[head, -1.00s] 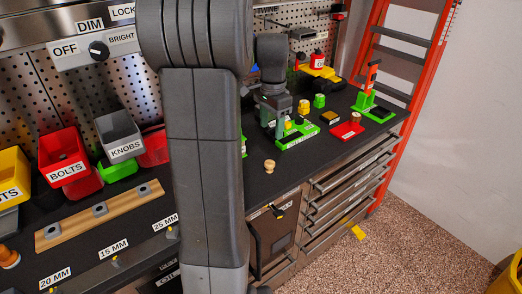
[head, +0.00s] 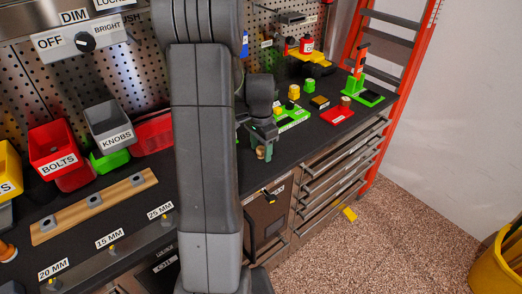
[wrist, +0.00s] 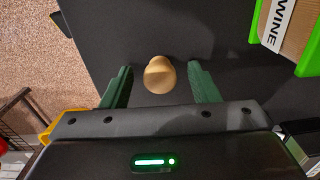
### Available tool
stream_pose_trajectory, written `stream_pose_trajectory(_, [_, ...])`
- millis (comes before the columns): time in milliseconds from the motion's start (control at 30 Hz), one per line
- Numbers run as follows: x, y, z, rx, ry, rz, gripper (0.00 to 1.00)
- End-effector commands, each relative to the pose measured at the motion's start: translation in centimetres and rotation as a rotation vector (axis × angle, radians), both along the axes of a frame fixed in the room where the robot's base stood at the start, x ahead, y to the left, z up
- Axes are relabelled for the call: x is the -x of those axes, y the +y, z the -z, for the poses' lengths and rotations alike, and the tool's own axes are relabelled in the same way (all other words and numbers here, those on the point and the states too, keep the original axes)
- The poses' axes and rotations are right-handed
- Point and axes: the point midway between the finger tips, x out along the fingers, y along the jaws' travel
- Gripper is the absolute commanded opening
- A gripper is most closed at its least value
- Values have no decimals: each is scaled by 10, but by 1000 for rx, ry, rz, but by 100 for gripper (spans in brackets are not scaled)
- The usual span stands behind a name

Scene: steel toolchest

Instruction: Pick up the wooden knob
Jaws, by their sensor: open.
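The wooden knob (wrist: 159,75) is pale and round-topped and stands on the dark worktop near its front edge. In the wrist view it sits between the two green fingers of my gripper (wrist: 160,88), with a gap on each side. My gripper is open and holds nothing. In the head view my gripper (head: 263,150) is low over the worktop, and the knob (head: 260,153) is mostly hidden by it.
A red tray (head: 337,115) and a green stand (head: 368,96) are farther right on the worktop. A grey KNOBS bin (head: 108,125) and a red BOLTS bin (head: 53,147) are at left.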

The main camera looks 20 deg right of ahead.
Motion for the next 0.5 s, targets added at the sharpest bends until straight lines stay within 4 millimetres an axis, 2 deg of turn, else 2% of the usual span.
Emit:
stream_pose_trajectory(267, [0, 0, 5, 0, -2, 0, 55])
stream_pose_trajectory(367, [0, 0, 5, 1, -1, 0, 39])
stream_pose_trajectory(500, [0, 0, 5, 1, -1, 0, 12])
